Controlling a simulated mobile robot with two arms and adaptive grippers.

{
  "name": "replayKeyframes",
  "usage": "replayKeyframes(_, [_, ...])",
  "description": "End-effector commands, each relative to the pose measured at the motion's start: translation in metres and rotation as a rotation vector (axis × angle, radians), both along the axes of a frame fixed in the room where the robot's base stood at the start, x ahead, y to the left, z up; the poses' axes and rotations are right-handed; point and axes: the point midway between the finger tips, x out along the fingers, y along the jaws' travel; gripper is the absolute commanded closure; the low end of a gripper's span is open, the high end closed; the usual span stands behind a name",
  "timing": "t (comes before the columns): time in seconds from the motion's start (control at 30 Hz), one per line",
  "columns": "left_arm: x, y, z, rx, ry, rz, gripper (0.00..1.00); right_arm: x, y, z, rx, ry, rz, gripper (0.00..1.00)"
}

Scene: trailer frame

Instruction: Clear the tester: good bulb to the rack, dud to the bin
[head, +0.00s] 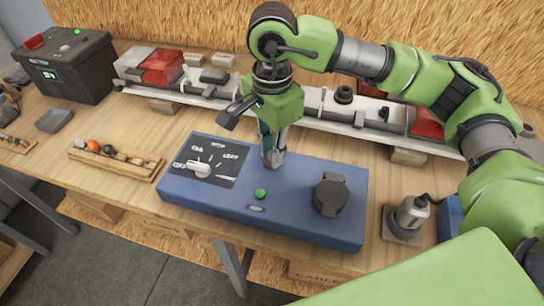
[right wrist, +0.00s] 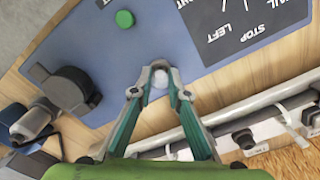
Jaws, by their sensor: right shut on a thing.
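The blue tester (head: 300,215) lies on the bench, with a dial panel (head: 205,165), a green button (head: 260,193) and a round black fitting (head: 331,195) on top. My right gripper (head: 272,158) points down at the tester's back edge. My left gripper is not in view.
A long light board (head: 215,92) with red lamps runs behind the tester. A black box (head: 70,65) stands at the back left. A grey device (head: 408,216) and part of a blue container (head: 448,218) are at the right. Bare bench shows between the rack and the board.

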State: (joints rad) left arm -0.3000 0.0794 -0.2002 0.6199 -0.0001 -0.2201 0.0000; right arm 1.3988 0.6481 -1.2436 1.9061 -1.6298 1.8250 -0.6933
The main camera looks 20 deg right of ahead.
Motion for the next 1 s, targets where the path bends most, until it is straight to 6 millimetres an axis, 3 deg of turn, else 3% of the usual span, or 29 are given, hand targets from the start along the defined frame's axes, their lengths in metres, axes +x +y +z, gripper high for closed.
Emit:
replayKeyframes(0.37, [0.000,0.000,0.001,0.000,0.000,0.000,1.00,0.000,0.000,0.001,0.000,0.001,-0.002,0.94])
replayKeyframes(1.0, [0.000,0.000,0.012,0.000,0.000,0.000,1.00,0.000,0.000,0.026,0.000,-0.001,-0.002,0.94])
